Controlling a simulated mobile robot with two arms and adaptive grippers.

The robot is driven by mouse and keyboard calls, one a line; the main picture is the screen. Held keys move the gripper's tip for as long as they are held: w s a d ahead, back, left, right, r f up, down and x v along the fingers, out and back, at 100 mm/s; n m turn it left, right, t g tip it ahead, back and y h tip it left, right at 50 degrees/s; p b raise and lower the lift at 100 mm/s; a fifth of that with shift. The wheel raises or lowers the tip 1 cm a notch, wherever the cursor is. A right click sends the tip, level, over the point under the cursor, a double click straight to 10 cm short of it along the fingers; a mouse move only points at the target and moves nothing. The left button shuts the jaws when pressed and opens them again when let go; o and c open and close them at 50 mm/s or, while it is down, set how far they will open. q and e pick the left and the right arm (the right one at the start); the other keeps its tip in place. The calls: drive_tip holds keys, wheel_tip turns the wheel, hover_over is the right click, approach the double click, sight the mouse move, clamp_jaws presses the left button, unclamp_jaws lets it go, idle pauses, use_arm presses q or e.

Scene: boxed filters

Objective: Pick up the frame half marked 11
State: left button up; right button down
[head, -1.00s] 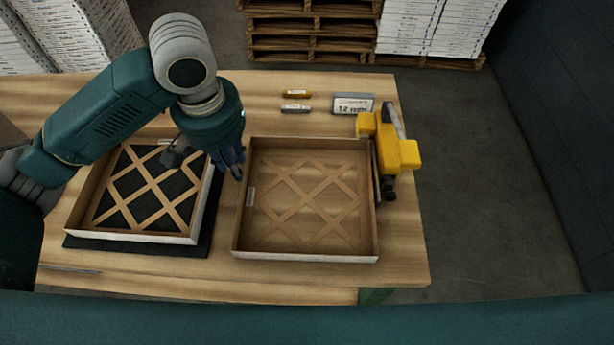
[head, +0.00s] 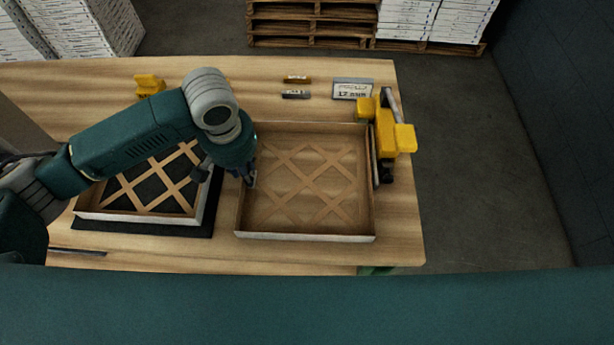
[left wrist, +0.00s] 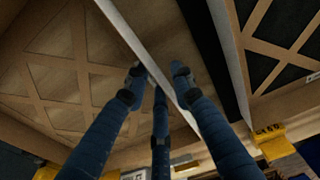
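Two shallow wooden frame halves with lattice strips lie on the table. The right frame half (head: 305,237) lies on bare wood; the left frame half (head: 135,218) lies on a black mat (head: 140,229). I cannot read an 11 on either. My left gripper (head: 250,180) is at the left wall of the right frame half. In the left wrist view, the gripper's blue fingers (left wrist: 157,80) are apart on both sides of that frame half's white-edged wall (left wrist: 145,55); contact is unclear. The left arm covers part of the left frame half. My right gripper is not in view.
A yellow clamp (head: 388,135) stands against the right frame half's right side; another yellow piece (head: 150,85) sits at the back left. A small sign (head: 352,88) and two small bars (head: 296,79) lie behind. Pallets (head: 315,25) stand beyond the table.

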use_arm(q)
drive_tip(key=c, duration=0.4)
clamp_jaws()
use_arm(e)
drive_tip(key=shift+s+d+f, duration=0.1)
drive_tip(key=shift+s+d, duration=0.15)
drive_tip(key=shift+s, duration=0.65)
use_arm(q)
drive_tip(key=shift+r, duration=0.1)
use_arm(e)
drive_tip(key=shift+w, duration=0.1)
